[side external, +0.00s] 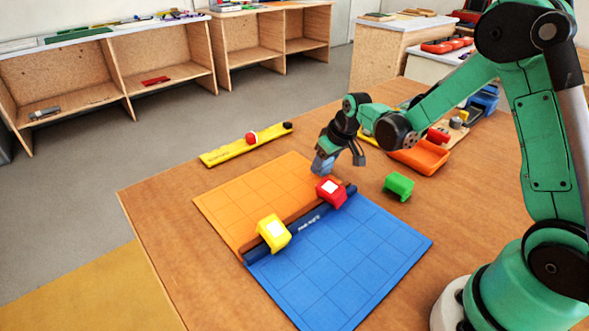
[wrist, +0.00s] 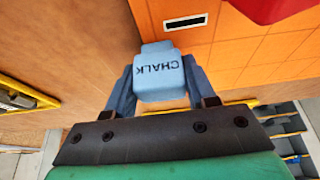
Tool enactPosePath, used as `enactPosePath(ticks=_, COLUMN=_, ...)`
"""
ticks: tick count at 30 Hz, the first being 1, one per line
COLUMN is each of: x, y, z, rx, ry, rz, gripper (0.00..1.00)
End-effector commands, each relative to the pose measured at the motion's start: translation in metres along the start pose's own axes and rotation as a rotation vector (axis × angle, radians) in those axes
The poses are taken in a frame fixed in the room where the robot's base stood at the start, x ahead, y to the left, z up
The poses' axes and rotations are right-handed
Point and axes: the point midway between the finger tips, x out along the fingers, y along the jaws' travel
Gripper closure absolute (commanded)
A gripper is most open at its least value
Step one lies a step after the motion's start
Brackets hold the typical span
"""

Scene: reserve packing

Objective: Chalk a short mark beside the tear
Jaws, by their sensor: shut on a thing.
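My gripper (side external: 340,155) is shut on a blue-grey chalk block (wrist: 160,78) with CHALK printed on it, held between its two fingers in the wrist view. In the side view the chalk (side external: 322,165) hangs at the far right edge of the orange mat (side external: 235,198); whether it touches the mat is unclear. No chalk mark is discernible.
A blue mat (side external: 345,265) adjoins the orange one, with a dark blue rolled bar (side external: 310,222) along the seam. A red clamp (side external: 331,192) and a yellow clamp (side external: 273,233) sit on it. A green clamp (side external: 398,186), orange tray (side external: 420,157) and yellow strip (side external: 240,147) lie nearby.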

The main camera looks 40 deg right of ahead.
Motion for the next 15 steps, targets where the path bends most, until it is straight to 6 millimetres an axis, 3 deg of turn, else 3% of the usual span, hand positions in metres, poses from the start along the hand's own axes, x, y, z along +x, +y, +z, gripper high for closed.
enactPosePath(ticks=15, x=0.000, y=-0.020, z=0.000, rx=-0.001, ry=0.000, rz=-0.001, gripper=0.84)
